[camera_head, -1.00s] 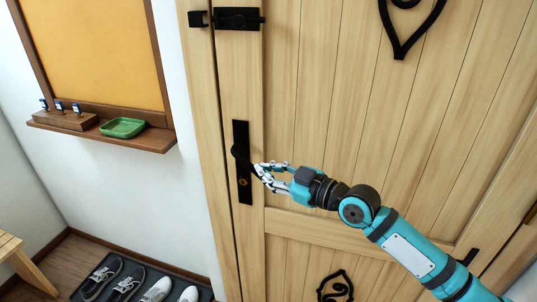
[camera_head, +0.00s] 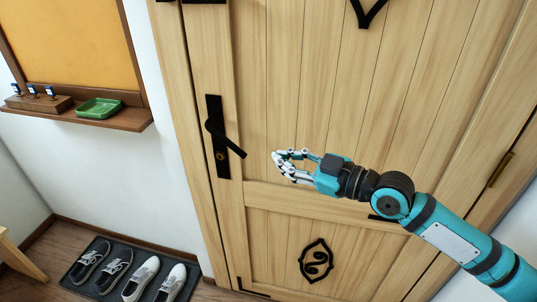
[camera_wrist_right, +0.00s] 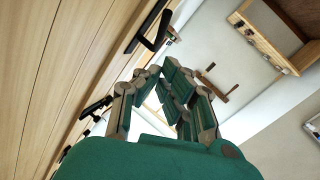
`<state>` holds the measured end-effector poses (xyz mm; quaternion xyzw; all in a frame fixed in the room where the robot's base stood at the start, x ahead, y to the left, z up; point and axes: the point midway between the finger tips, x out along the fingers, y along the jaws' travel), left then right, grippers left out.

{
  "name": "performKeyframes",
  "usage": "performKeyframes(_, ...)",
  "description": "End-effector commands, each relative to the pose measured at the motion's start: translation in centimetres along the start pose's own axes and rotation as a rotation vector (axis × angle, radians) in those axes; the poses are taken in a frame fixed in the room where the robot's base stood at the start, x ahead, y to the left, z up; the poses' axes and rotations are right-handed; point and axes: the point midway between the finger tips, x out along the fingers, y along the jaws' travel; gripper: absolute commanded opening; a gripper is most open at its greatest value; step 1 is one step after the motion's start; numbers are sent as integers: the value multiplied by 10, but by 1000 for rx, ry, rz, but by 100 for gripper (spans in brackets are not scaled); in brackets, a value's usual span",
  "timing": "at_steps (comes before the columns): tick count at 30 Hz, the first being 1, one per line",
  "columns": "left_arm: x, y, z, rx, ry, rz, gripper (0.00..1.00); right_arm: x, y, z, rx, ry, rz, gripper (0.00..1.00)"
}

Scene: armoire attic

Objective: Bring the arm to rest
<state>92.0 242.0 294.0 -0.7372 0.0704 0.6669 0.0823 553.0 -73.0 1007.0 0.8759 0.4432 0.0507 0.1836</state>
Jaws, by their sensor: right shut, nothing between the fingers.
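My right gripper (camera_head: 279,161) is in front of the wooden door (camera_head: 300,105), to the right of its black lever handle (camera_head: 226,138). It is apart from the handle, and its fingers are shut with nothing held. In the right wrist view the gripper's fingers (camera_wrist_right: 162,70) come together, with the door on the left and a black handle (camera_wrist_right: 149,34) beyond the fingertips. The lever slants down to the right from its black plate. My right arm comes in from the lower right. My left gripper is not in view.
A wall shelf (camera_head: 125,121) with a green tray (camera_head: 99,107) is at the left. Several shoes stand on a dark mat (camera_head: 105,286) below it. A wooden bench corner (camera_head: 18,262) shows at the lower left. Black ornaments (camera_head: 316,261) are on the door.

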Motion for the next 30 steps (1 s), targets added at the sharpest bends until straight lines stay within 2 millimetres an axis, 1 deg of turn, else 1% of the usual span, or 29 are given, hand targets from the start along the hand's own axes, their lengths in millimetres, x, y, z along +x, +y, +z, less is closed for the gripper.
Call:
performKeyframes(2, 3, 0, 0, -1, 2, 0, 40, -6, -1, 2, -1, -1, 0, 0)
performKeyframes(6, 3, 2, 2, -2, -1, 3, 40, -9, -1, 1, 0, 1, 0, 0)
performKeyframes(17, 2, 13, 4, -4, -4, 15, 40, -9, -1, 1, 0, 1, 0, 0)
performKeyframes(19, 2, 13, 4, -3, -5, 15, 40, -8, -6, 4, 5, -5, -7, 0)
performKeyframes(20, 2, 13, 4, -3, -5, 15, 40, -7, -11, 6, 10, -11, -14, 0)
performKeyframes(23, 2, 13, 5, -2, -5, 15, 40, -4, -42, 24, 40, -58, -50, 0)
performKeyframes(24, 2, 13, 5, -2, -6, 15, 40, -4, -60, 34, 59, -91, -66, 0)
performKeyframes(26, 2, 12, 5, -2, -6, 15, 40, -6, -87, 52, 96, -154, -80, 0)
performKeyframes(27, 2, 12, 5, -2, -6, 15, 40, -10, -105, 66, 127, -206, -80, 0)
performKeyframes(29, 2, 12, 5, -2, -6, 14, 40, -20, -127, 88, 182, -296, -61, 0)
performKeyframes(30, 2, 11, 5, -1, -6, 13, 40, -29, -139, 103, 224, -362, -40, 0)
